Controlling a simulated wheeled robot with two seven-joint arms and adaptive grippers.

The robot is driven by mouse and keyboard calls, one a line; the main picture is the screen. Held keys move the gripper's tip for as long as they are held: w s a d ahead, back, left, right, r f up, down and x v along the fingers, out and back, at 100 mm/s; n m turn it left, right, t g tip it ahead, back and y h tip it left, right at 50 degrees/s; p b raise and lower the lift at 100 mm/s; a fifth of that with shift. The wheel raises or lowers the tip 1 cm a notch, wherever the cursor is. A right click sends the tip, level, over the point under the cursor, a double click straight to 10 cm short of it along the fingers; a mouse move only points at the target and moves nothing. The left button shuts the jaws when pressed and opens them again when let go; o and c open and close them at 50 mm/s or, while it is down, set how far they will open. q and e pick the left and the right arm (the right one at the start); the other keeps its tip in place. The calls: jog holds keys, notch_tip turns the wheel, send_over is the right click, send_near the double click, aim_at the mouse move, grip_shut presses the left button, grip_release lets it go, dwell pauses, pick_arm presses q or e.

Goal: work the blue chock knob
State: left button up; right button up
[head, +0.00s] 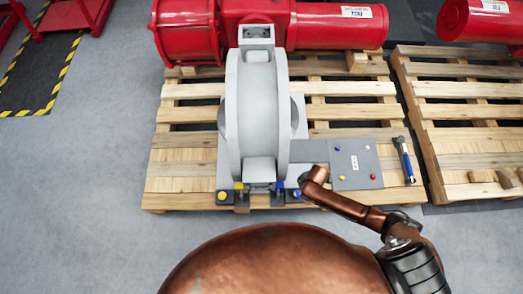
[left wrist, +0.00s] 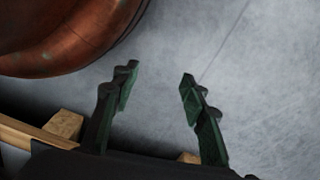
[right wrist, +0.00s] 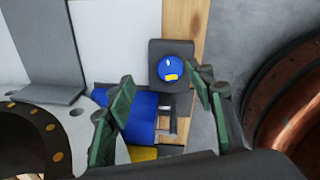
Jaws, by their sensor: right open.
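In the head view the blue knob (head: 296,193) shows at the pallet's front edge, right of the grey valve body (head: 256,110). My right gripper (right wrist: 160,80) is open, its fingers on either side of the knob's line of sight; I see no contact, and depth is unclear. In the head view my right arm ends beside the knob. My left gripper (left wrist: 158,78) is open and empty above bare floor.
A blue part (right wrist: 140,120) lies close to the knob. A yellow knob (head: 222,196) is at the valve's other side. A grey plate (head: 354,165) with small coloured pegs and a blue-handled tool (head: 405,160) lie right on the pallet (head: 175,170).

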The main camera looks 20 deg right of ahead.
aim_at(297, 194)
jog(key=a+n+b, duration=0.1)
jog(key=n, duration=0.1)
jog(key=a+n+g+b, duration=0.1)
jog(key=n, duration=0.1)
jog(key=shift+s+r, duration=0.15)
jog(key=shift+s, duration=0.05)
jog(key=shift+r+b, duration=0.1)
jog(key=shift+b, duration=0.2)
jog(key=shift+a, duration=0.1)
notch_tip(297, 194, down, 5)
jog(key=b, duration=0.2)
jog(key=shift+b, duration=0.35)
jog(key=shift+f+b, duration=0.55)
jog(key=shift+f, duration=0.7)
pick_arm(q)
jog(key=w+d+r, duration=0.3)
jog(key=w+r, duration=0.1)
jog(key=r, duration=0.7)
jog(key=shift+r+t+h, duration=0.15)
jog(key=shift+t+h, duration=0.15)
jog(key=shift+h, duration=0.1)
pick_arm(e)
jog(key=shift+c, duration=0.7)
